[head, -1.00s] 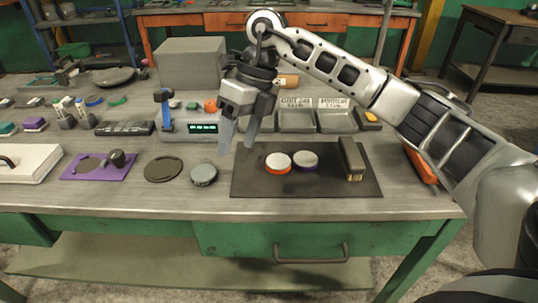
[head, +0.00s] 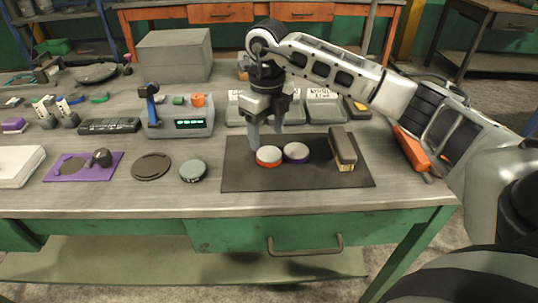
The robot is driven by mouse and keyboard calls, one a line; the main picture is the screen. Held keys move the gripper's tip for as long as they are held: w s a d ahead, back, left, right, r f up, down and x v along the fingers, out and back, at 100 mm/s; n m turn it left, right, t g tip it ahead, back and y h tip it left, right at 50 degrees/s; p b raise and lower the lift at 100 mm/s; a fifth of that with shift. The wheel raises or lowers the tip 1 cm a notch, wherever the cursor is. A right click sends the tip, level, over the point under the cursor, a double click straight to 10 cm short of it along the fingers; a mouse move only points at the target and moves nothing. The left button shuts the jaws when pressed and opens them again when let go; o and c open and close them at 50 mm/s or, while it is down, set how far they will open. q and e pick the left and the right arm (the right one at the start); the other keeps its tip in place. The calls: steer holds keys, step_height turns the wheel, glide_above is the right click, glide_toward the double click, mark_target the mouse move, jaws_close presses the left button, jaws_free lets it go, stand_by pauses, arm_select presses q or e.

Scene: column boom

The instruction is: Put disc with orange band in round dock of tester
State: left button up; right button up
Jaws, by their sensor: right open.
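The disc with the orange band (head: 269,157) has a white top and lies on a dark mat (head: 235,175). A similar disc with a purple band (head: 296,153) lies right beside it. My right gripper (head: 267,138) is open and empty, fingers pointing down, just above and behind the orange-band disc. One finger is close to the disc's left edge; I cannot tell whether it touches. The tester seems to be the grey box with a green display (head: 182,122), behind the mat to the left. I cannot make out for certain which part is its round dock. My left gripper is not in view.
A dark brush-like block (head: 342,149) lies on the mat's right. A flat dark round plate (head: 151,166), a grey round puck (head: 193,170) and a purple plate with a knob (head: 75,169) lie left. Labelled trays (head: 324,107) stand behind. The bench front is clear.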

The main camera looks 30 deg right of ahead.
mark_target(269, 153)
steer(key=f, duration=0.5)
steer(key=shift+s+d+p, duration=0.1)
steer(key=shift+s+p, duration=0.1)
steer(key=shift+p, duration=0.1)
steer(key=c, duration=0.9)
steer(key=shift+r, duration=0.1)
steer(key=shift+c, duration=0.5)
steer(key=shift+r, duration=0.1)
